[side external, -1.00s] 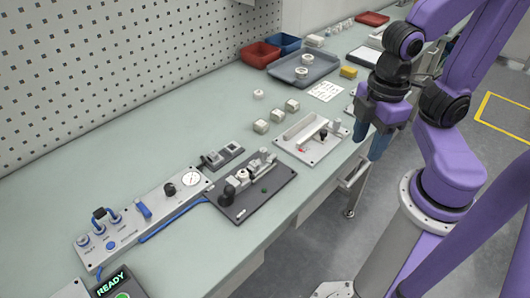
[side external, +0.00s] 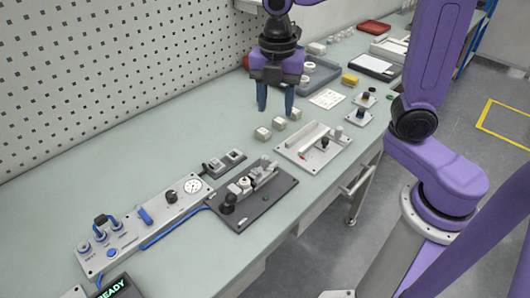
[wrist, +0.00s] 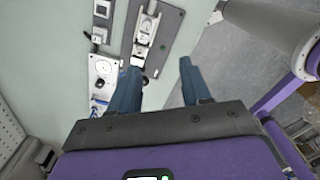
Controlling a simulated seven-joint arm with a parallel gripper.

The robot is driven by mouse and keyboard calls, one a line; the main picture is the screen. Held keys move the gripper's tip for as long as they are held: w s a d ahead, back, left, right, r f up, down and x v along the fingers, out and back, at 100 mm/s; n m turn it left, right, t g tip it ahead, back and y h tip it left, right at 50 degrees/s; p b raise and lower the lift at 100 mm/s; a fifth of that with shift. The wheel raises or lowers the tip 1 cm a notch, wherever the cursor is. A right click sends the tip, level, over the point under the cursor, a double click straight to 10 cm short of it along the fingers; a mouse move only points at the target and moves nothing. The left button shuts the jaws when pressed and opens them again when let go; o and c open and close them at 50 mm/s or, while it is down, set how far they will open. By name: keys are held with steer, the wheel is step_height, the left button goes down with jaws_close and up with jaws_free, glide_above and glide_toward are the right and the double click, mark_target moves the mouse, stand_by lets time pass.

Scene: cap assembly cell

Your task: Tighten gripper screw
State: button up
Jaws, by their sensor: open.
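My gripper (side external: 276,112) is open and empty, pointing down above the bench, over the area of the small pale blocks (side external: 263,133). Its two blue fingers (wrist: 158,67) also show apart in the wrist view, with nothing between them. A dark plate (side external: 268,209) on the bench carries a grey clamp-like mechanism (side external: 262,172) and a black knob (side external: 228,198). The dark plate (wrist: 173,27) also shows at the top of the wrist view, beyond the fingertips. I cannot tell which part is the screw.
A control panel (side external: 137,229) with blue hoses and a gauge lies to the left. Trays and a yellow block (side external: 350,79) stand farther back.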

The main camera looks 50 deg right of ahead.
mark_target(265, 157)
steer(key=w+f, duration=0.1)
steer(key=f, duration=0.4)
steer(key=w+f+n, duration=0.1)
steer(key=f, duration=0.5)
steer(key=w+f+n, duration=0.1)
steer(key=f, duration=0.4)
steer(key=shift+f, duration=0.4)
jaws_close()
